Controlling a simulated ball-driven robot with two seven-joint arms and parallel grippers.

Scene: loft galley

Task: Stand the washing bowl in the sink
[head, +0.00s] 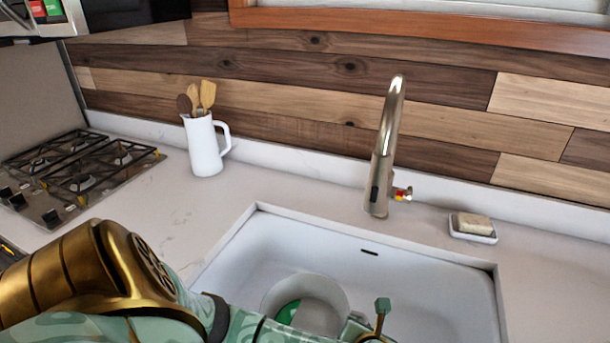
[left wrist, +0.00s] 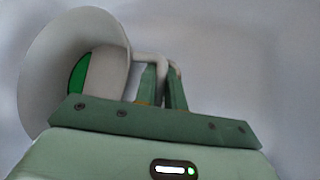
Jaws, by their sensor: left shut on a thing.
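The white washing bowl (head: 330,291) shows inside the sink basin in the head view, partly hidden behind my left arm. It holds something green (head: 287,312). In the left wrist view the bowl (left wrist: 62,50) is at the upper left, with a handle on its right side. My left gripper (left wrist: 162,88) is shut on that handle; in the head view this gripper (head: 370,324) is at the bottom edge, right of the bowl. The white sink (head: 430,290) surrounds the bowl. I cannot tell whether the bowl touches the sink floor. My right gripper is not in view.
A tall metal faucet (head: 383,160) stands behind the sink. A soap dish (head: 474,236) with a bar of soap is to its right. A white jug (head: 203,148) with wooden utensils stands at the left, near a gas hob (head: 80,175). The sink's right side is clear.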

